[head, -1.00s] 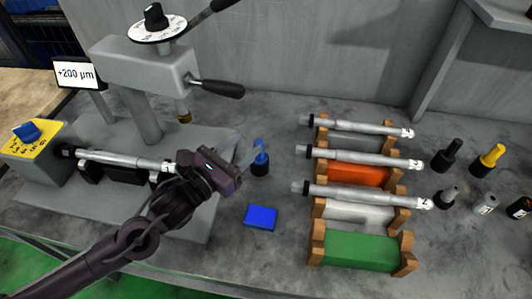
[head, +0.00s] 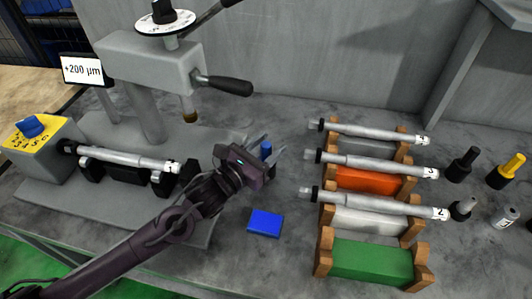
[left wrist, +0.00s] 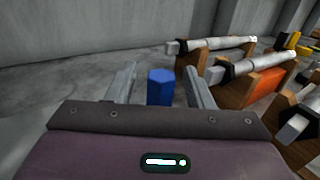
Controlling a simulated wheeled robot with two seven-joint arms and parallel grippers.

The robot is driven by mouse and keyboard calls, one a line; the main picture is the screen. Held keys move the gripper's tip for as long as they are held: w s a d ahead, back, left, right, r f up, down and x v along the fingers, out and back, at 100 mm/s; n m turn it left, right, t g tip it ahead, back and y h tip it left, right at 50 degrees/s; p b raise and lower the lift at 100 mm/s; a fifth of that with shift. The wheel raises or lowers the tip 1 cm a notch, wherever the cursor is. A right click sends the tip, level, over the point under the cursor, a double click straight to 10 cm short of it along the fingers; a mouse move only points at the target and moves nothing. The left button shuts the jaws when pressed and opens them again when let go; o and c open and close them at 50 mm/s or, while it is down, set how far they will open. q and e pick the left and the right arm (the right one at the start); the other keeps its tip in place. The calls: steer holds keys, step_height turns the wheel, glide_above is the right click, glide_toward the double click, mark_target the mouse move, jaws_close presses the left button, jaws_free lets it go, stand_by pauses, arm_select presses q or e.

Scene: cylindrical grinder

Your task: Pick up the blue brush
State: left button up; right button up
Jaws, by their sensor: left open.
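The blue brush (head: 266,149) stands upright on the grey table, right of the grinder; my left gripper hides most of it in the head view. In the left wrist view its blue handle (left wrist: 160,87) shows between the two fingers, and its lower end is hidden by the gripper body. My left gripper (head: 268,148) is open, with a finger on either side of the blue handle. In the left wrist view the left gripper (left wrist: 162,88) has visible gaps between the fingers and the handle. My right gripper is not in view.
A flat blue block (head: 265,222) lies in front of the gripper. To the right, wooden racks (head: 322,248) hold several metal shafts (head: 372,164). The grinder (head: 150,67) stands at the left. Black, yellow and grey pieces (head: 463,163) stand at the far right.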

arm_select(q)
steer(key=shift+w+d, duration=0.5)
steer(key=shift+w, duration=0.05)
jaws_close()
